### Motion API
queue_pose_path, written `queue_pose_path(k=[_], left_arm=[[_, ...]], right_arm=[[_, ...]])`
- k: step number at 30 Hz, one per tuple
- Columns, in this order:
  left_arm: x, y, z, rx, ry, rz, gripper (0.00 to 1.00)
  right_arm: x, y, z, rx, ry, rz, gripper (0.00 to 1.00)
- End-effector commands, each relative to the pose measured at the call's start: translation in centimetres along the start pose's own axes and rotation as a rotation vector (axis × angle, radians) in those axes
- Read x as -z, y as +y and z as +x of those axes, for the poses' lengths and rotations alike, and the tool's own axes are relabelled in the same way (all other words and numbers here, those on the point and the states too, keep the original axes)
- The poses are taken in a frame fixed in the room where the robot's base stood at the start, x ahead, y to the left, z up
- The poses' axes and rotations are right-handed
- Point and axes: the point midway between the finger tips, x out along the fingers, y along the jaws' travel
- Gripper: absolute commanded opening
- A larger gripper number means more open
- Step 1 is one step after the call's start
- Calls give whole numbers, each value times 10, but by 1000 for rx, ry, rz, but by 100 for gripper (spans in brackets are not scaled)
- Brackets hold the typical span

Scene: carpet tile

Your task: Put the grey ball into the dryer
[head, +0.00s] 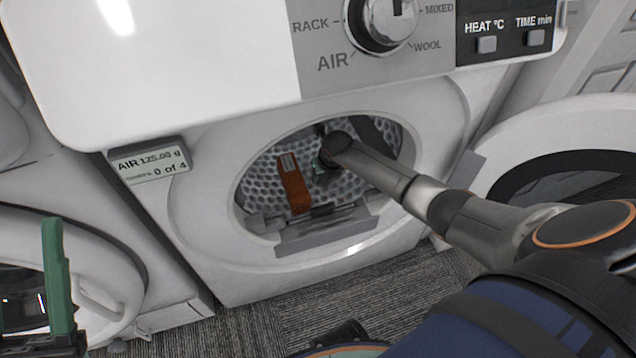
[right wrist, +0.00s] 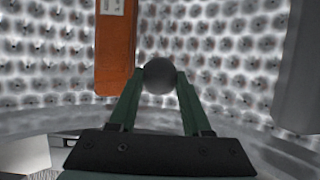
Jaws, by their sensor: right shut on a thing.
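The grey ball (right wrist: 159,76) is a small dark sphere in the right wrist view, pinched between the green fingertips of my right gripper (right wrist: 158,82). In the head view this gripper (head: 322,165) is inside the drum of the dryer (head: 195,190), mostly hidden by my wrist; I cannot make out the ball there. The dryer's round opening faces me, with its perforated drum wall (head: 345,187) behind. In the right wrist view the ball is held clear of the drum wall (right wrist: 215,50). My left gripper (head: 28,270) is at the lower left, open and empty, outside the dryer.
An orange lifter bar (head: 295,185) runs along the drum just left of my right gripper. The dryer's door (head: 490,165) stands open at the right. Another front-loading machine (head: 100,250) is at the left. A label (head: 150,163) reads 0 of 4. Grey carpet (head: 290,298) lies below.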

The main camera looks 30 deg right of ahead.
Motion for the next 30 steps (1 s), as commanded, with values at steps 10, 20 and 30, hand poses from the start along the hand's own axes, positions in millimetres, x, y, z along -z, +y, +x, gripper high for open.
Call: queue_pose_path(k=[10, 20, 30], left_arm=[[-19, 11, -17, -8, -15, 13, 50], [-30, 18, -25, -16, -25, 25, 50], [-30, 18, -25, -15, -24, 24, 50]], right_arm=[[16, 1, 38, -1, 0, 0, 0], [24, 0, 60, 0, -3, -1, 0], [25, 0, 62, -1, -2, -1, 61]])
